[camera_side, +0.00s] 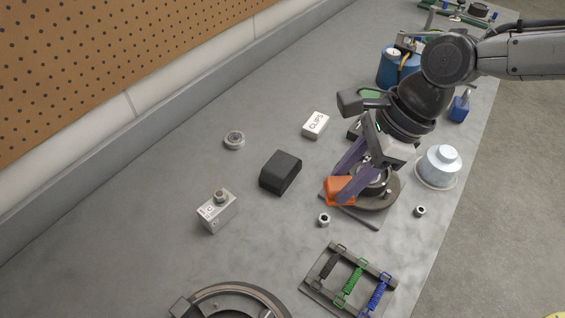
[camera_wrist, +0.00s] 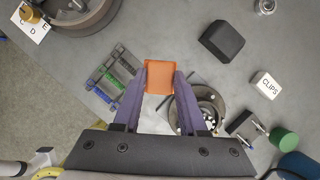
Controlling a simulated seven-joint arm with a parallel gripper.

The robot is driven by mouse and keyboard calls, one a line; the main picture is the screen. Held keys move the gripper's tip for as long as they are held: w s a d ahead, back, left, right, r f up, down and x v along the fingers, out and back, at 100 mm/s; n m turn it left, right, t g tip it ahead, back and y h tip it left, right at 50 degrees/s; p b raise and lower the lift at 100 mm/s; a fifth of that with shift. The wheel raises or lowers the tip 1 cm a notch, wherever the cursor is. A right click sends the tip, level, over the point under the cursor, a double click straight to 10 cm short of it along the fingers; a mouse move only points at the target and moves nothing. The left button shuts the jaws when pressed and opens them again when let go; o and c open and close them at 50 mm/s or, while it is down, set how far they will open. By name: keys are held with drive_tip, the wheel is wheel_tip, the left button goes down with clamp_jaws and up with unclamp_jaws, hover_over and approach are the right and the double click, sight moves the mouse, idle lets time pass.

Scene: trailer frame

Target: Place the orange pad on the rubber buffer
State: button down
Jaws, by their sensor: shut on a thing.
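My gripper (camera_wrist: 160,82) is shut on the orange pad (camera_wrist: 159,69), which sits between the purple fingertips in the wrist view. In the side view the orange pad (camera_side: 338,191) is at the tip of my gripper (camera_side: 345,178), in front of a round dark metal hub on a square plate (camera_side: 365,215). I cannot tell whether the pad touches the hub or plate. A black block with a rounded top, likely the rubber buffer (camera_side: 281,172), stands to the left of the pad on the table. It also shows at the upper right in the wrist view (camera_wrist: 221,41), apart from my gripper.
A white CLIPS box (camera_side: 315,124) stands behind the black block. A grey box with a knob (camera_side: 217,212) is to its left. A spring rack (camera_side: 350,283) and a curved metal part (camera_side: 230,298) are in front. Small nuts (camera_side: 324,220) lie near the hub. A silver stepped cylinder (camera_side: 439,166) is at right.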

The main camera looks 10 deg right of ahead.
drive_tip(key=w+d+r+m+t, duration=0.1)
drive_tip(key=w+d+r+m, duration=0.15)
drive_tip(key=w, duration=0.25)
approach(276, 162)
drive_tip(key=shift+w+a+f+m, duration=0.1)
drive_tip(key=shift+a+f+m, duration=0.4)
drive_tip(key=shift+a, duration=0.4)
drive_tip(key=shift+w+a+f, duration=0.1)
drive_tip(key=shift+f, duration=1.75)
drive_tip(key=shift+f, duration=0.1)
drive_tip(key=shift+c, duration=2.3)
unclamp_jaws()
